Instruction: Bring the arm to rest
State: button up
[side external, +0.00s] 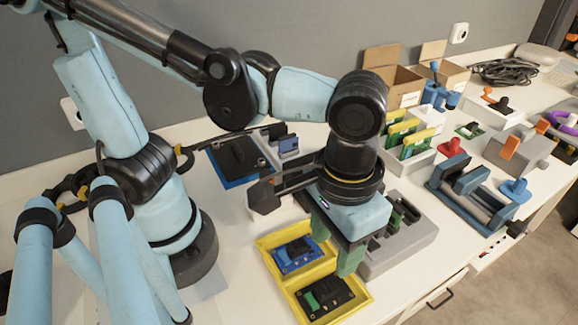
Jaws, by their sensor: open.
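My gripper (335,246) hangs from the light blue arm, pointing down, with its two green fingers apart. It is above the right edge of a yellow tray (264,261) and beside a grey fixture block. Nothing shows between the fingers. The tray has two compartments. A blue circuit board (297,254) lies in the far one, and a dark board with a green part (328,297) lies in the near one. The fingers hide part of the tray's right side, and I cannot tell their exact height above it.
The grey fixture (398,240) stands close to the right of my gripper. A blue-grey fixture (470,190) is farther right. Open cartons (400,84) stand at the back by the wall. A black device on a blue base (238,155) lies behind the gripper. The table's front edge is at lower right.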

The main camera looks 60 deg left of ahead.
jog(key=shift+r, duration=0.45)
jog(key=w+a+t, duration=0.3)
jog(key=w+a, duration=0.1)
jog(key=a, duration=0.6)
jog(key=w+a+t, duration=0.4)
jog(key=w+a, duration=0.1)
jog(key=a, duration=0.5)
jog(key=shift+w+a+r, duration=0.15)
jog(key=shift+w, duration=0.1)
